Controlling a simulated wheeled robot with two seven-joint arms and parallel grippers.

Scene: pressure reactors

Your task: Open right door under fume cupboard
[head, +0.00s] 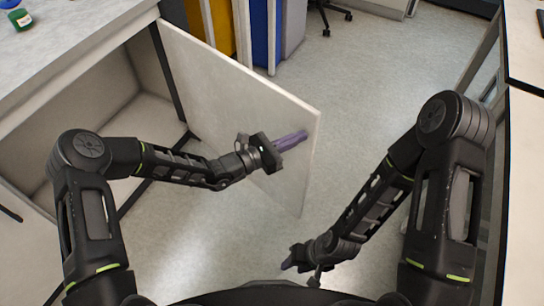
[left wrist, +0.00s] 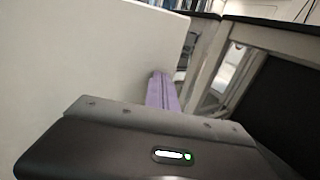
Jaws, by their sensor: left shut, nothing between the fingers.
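The right door (head: 240,100) under the fume cupboard (head: 70,45) stands wide open in the head view, swung out from its hinge side at the back. The open compartment (head: 110,105) shows to its left, and its visible part looks empty. My left gripper (head: 303,135) is shut and empty, with its purple fingers in front of the door's inner face near the free edge. In the left wrist view the door (left wrist: 90,50) fills the left, beside the purple fingers (left wrist: 162,90). Contact cannot be told. My right gripper (head: 287,265) is low over the floor, away from the door; its jaws are unclear.
A green-labelled jar (head: 21,19) stands on the worktop at top left. Yellow (head: 218,25) and blue (head: 264,30) cabinets or bins stand behind the door. A wheeled chair base (head: 330,15) is at the back. Another bench (head: 525,150) bounds the right; the floor (head: 370,90) between is clear.

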